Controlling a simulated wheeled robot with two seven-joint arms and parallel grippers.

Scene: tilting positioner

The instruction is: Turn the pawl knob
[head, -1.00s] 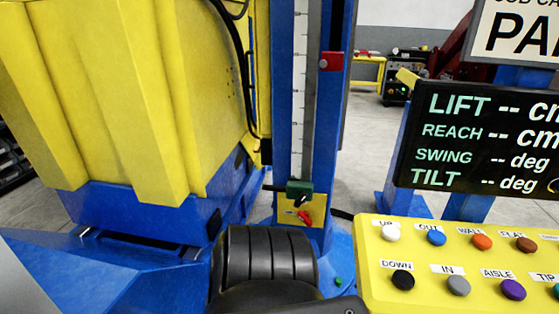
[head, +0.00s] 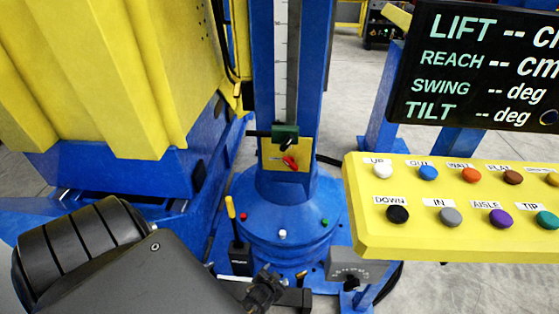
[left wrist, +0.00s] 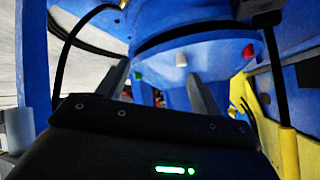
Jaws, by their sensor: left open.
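A small red knob (head: 290,162) sits on a yellow plate (head: 273,158) low on the blue column, just under a dark green block (head: 285,134). No label on it is readable, so I cannot tell for sure that it is the pawl knob. My left gripper shows in the left wrist view (left wrist: 157,68), its two fingers apart with nothing held between them. It is near the round blue column base (left wrist: 215,62), apart from the red knob as far as I can tell. My right gripper is not in view.
A yellow-handled lever (head: 231,208) stands left of the round base, which carries red, white and green buttons (head: 282,234). A grey dial box (head: 352,272) is at its right. A yellow button panel (head: 445,240) and black display (head: 478,75) stand right. A large yellow body (head: 110,75) is left.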

